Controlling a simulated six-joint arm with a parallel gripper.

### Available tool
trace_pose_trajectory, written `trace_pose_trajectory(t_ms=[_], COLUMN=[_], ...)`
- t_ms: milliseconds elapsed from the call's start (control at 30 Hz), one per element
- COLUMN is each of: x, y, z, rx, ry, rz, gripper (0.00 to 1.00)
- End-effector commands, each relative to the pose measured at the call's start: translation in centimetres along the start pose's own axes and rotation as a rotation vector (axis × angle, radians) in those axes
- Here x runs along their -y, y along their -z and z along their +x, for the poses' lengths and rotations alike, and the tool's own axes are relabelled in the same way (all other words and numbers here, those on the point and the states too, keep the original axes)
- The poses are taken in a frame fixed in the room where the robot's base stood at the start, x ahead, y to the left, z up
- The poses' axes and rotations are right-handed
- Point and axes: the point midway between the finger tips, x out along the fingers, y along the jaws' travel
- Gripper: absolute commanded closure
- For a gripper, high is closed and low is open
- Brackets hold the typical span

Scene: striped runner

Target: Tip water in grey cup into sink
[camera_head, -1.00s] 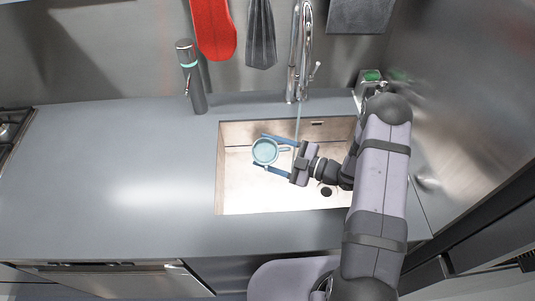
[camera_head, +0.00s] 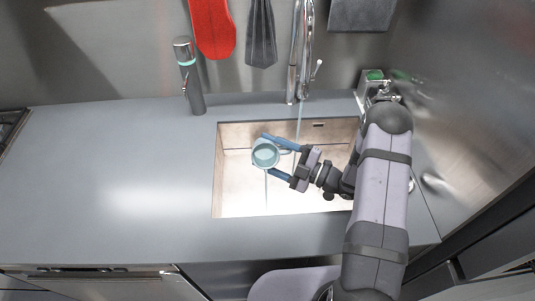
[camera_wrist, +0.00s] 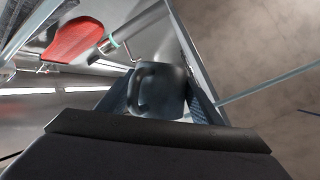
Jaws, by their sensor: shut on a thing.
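A grey cup (camera_head: 265,155) with bluish water in it is held over the sink (camera_head: 240,205). My gripper (camera_head: 272,157) is shut on the cup, with one blue finger on each side of it. The cup is tilted, and a thin stream falls from its front lip toward the sink floor. In the wrist view the cup (camera_wrist: 160,90) sits between the fingers with its handle on the left. How much water is left inside is hard to tell.
A chrome tap (camera_head: 300,50) stands behind the sink, with a thin stream running down from it. A dark bottle (camera_head: 190,78) stands at the back left. A green-topped box (camera_head: 372,80) is at the back right. The left counter (camera_head: 110,180) is clear.

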Motion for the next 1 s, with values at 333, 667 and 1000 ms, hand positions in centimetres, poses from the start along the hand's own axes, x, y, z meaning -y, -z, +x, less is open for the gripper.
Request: trace_pose_trajectory(t_ms=[333,667,1000], x=[0.21,0.3,0.5], y=[-0.09,-0.06,-0.04], z=[-0.04,-0.09,-0.17], rx=[-0.028,-0.053,-0.077], ry=[-0.029,-0.055,-0.08], rz=[-0.068,-0.132,-0.192], gripper=[0.7,0.7,0.7])
